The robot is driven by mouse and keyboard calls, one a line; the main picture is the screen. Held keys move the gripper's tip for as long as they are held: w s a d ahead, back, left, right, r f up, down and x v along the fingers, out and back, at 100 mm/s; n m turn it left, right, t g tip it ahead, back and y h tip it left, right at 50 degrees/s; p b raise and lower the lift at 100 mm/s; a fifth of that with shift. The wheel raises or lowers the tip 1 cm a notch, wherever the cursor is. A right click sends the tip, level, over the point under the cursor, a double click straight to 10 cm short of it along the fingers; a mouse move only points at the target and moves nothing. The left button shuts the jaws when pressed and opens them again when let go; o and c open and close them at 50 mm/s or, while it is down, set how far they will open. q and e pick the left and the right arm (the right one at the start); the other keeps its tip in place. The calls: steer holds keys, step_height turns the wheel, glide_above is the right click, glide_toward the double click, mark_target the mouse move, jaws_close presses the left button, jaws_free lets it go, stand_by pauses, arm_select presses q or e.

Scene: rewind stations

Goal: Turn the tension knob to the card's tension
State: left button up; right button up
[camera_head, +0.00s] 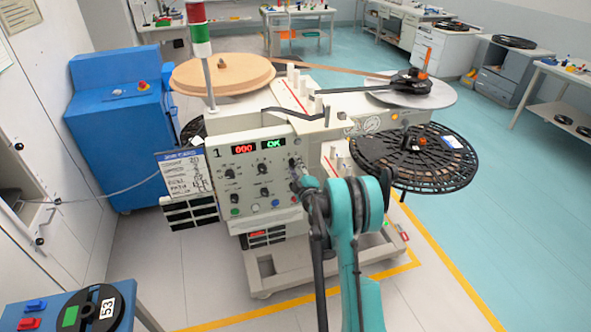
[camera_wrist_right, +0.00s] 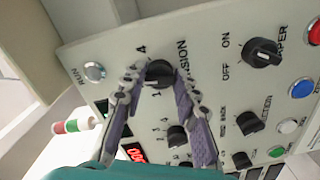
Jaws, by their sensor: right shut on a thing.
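The tension knob (camera_wrist_right: 159,73), round and black, is on the grey control panel (camera_wrist_right: 215,50) in the right wrist view. My right gripper (camera_wrist_right: 160,80) has a finger on each side of it and is shut on it. The label beside it is partly covered, with "NSION" showing, and the numerals 4 and 1 are near the knob. Its exact setting cannot be read. In the head view the right gripper (camera_head: 299,178) is at the panel's right side. The job card (camera_head: 183,174) hangs left of the panel; its small text is unreadable. My left gripper is not in view.
Other knobs, including the taper on/off knob (camera_wrist_right: 262,53), and coloured buttons are close by. The panel displays (camera_head: 257,147) read 000 and OK. A black reel (camera_head: 415,158) sticks out at the machine's right. Open floor lies right.

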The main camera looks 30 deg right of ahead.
steer(key=n+b, duration=0.1)
steer(key=n, duration=0.2)
steer(key=shift+f, duration=0.1)
steer(key=shift+n+b, duration=0.7)
steer(key=shift+n, duration=1)
steer(key=o, duration=1.1)
steer(key=v, duration=1.2)
